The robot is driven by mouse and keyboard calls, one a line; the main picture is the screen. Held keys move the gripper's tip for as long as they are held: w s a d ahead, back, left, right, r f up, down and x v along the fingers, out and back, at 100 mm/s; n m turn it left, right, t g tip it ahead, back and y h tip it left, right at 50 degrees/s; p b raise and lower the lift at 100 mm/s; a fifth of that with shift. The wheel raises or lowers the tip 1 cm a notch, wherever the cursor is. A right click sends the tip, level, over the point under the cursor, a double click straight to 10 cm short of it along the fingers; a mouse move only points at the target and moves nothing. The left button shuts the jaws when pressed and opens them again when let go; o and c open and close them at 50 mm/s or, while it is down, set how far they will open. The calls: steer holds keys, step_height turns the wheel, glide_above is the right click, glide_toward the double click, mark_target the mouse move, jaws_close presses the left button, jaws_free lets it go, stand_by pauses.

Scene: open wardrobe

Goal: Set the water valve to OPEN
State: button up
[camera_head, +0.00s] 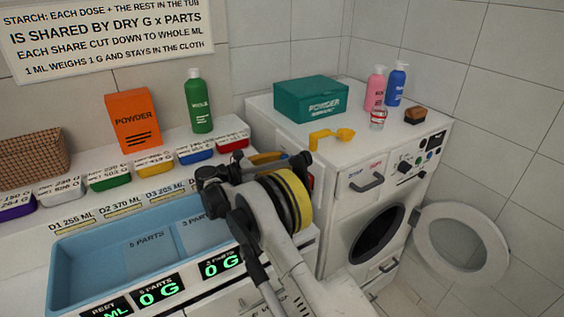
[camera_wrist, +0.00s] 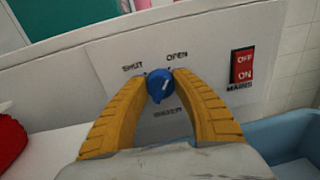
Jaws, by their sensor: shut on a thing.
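The water valve is a blue round knob (camera_wrist: 158,88) on a white panel in the wrist view. SHUT is printed to its upper left and OPEN to its upper right, with a partly hidden label below. A small pale mark on the knob seems to lean toward the upper right. The two yellow fingers of my gripper (camera_wrist: 161,80) close on the knob from both sides. In the head view my arm reaches toward the panel beside the washing machine (camera_head: 340,190), and the knob is hidden behind it.
A red OFF/ON mains switch (camera_wrist: 242,65) sits right of the knob. A blue tub (camera_head: 75,262) stands left of my arm, with several labelled containers behind it. A teal powder box (camera_head: 311,98) and bottles stand on the washer. Its round door (camera_head: 462,245) hangs open at right.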

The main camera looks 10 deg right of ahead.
steer(key=shift+m, duration=1)
steer(key=o, duration=1.2)
steer(key=shift+d, duration=0.1)
steer(key=v, duration=1.2)
